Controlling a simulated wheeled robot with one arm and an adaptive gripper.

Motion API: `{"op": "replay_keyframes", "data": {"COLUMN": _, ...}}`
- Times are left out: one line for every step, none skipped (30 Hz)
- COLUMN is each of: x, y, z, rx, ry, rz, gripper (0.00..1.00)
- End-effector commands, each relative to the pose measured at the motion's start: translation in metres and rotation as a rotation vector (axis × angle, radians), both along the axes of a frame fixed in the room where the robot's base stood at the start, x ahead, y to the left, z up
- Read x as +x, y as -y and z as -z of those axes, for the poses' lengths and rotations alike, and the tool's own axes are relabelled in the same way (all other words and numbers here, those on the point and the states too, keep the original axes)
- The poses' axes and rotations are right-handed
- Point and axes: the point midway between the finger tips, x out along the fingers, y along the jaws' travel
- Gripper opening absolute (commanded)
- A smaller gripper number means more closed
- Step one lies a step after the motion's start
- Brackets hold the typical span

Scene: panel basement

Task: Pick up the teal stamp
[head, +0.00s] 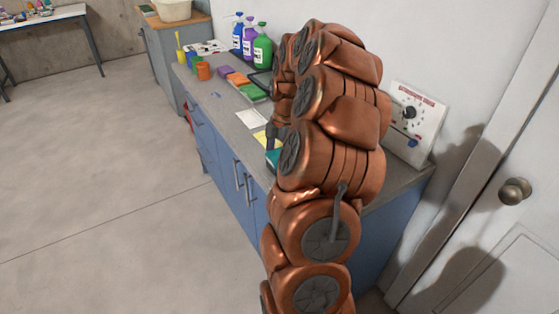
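A teal object (272,158) shows at the counter's front edge, just left of my arm. Most of it is hidden behind my arm, so I cannot tell for sure that it is the stamp. My copper-coloured arm rises through the middle of the view and bends over the counter. A dark part of my gripper (271,137) shows beside the arm, just above the teal object in the picture. The rest of the gripper is hidden. I cannot tell whether it touches the teal object or whether its fingers are open.
The grey counter (222,101) holds a yellow sheet (261,138), a white card (251,119), coloured blocks (238,79), cups (203,71) and pump bottles (249,40). A dial panel (415,122) leans at the right, near a door (510,235). The floor at left is clear.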

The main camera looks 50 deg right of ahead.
Motion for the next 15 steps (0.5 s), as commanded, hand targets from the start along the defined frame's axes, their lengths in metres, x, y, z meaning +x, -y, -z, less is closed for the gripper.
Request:
{"op": "replay_keyframes", "data": {"x": 0.0002, "y": 0.0001, "z": -0.0001, "rx": 0.0, "ry": 0.001, "rz": 0.0, "gripper": 0.98}}
{"op": "replay_keyframes", "data": {"x": 0.0002, "y": 0.0002, "z": -0.0002, "rx": 0.0, "ry": 0.001, "rz": 0.0, "gripper": 0.98}}
{"op": "replay_keyframes", "data": {"x": 0.0002, "y": 0.0002, "z": -0.0002, "rx": 0.0, "ry": 0.001, "rz": 0.0, "gripper": 0.96}}
{"op": "replay_keyframes", "data": {"x": 0.0002, "y": 0.0001, "z": -0.0002, "rx": 0.0, "ry": 0.001, "rz": 0.0, "gripper": 0.93}}
{"op": "replay_keyframes", "data": {"x": 0.0002, "y": 0.0002, "z": -0.0002, "rx": 0.0, "ry": 0.001, "rz": 0.0, "gripper": 0.9}}
{"op": "replay_keyframes", "data": {"x": 0.0002, "y": 0.0002, "z": -0.0003, "rx": 0.0, "ry": 0.001, "rz": 0.0, "gripper": 0.85}}
{"op": "replay_keyframes", "data": {"x": 0.0002, "y": 0.0002, "z": -0.0003, "rx": 0.0, "ry": 0.001, "rz": 0.0, "gripper": 0.82}}
{"op": "replay_keyframes", "data": {"x": 0.0003, "y": 0.0003, "z": -0.0003, "rx": 0.0, "ry": 0.001, "rz": 0.0, "gripper": 0.79}}
{"op": "replay_keyframes", "data": {"x": 0.0002, "y": 0.0002, "z": -0.0003, "rx": 0.0, "ry": 0.001, "rz": 0.0, "gripper": 0.75}}
{"op": "replay_keyframes", "data": {"x": 0.0002, "y": 0.0002, "z": -0.0003, "rx": 0.0, "ry": 0.001, "rz": 0.0, "gripper": 0.72}}
{"op": "replay_keyframes", "data": {"x": 0.0003, "y": 0.0003, "z": -0.0004, "rx": 0.0, "ry": 0.001, "rz": 0.0, "gripper": 0.69}}
{"op": "replay_keyframes", "data": {"x": 0.0003, "y": 0.0003, "z": -0.0004, "rx": 0.0, "ry": 0.001, "rz": 0.0, "gripper": 0.65}}
{"op": "replay_keyframes", "data": {"x": 0.0003, "y": 0.0003, "z": -0.0004, "rx": 0.0, "ry": 0.001, "rz": 0.0, "gripper": 0.61}}
{"op": "replay_keyframes", "data": {"x": 0.0003, "y": 0.0003, "z": -0.0004, "rx": 0.0, "ry": 0.001, "rz": 0.0, "gripper": 0.58}}
{"op": "replay_keyframes", "data": {"x": 0.0002, "y": 0.0002, "z": -0.0004, "rx": 0.0, "ry": 0.001, "rz": 0.0, "gripper": 0.54}}
